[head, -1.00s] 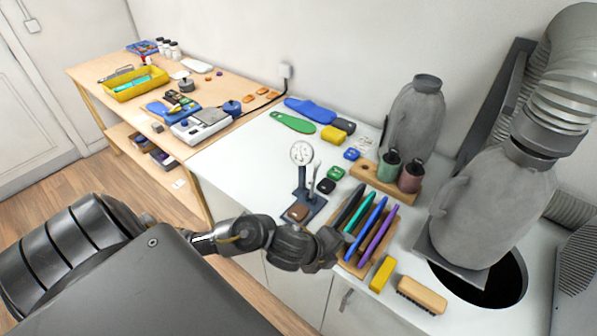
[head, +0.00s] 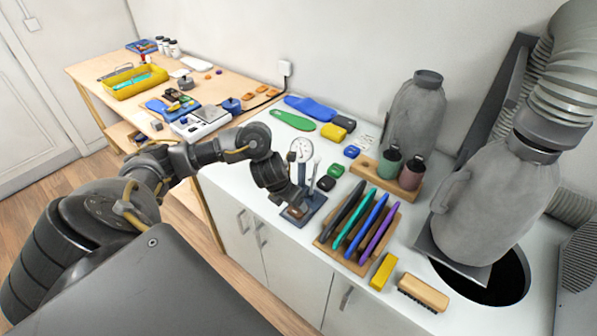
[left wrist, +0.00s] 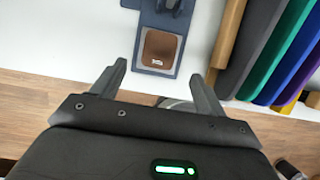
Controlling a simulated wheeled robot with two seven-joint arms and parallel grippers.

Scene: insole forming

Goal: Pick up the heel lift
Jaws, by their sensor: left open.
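A small brown pad, which looks like the heel lift (left wrist: 160,48), lies flat on the dark blue base plate (left wrist: 155,20) of a dial gauge (head: 302,150). My left gripper (left wrist: 157,72) is open and empty, and the pad shows between and just beyond its fingertips in the left wrist view. In the head view my left gripper (head: 297,204) is over the front end of the base plate and hides most of the pad. The gap in height between fingertips and pad is unclear. My right gripper is not in view.
A wooden rack (head: 337,257) of several coloured sheets stands right of the gauge. The white counter (head: 240,180) is clear on the left. A hole with a grey dust bag above is far right.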

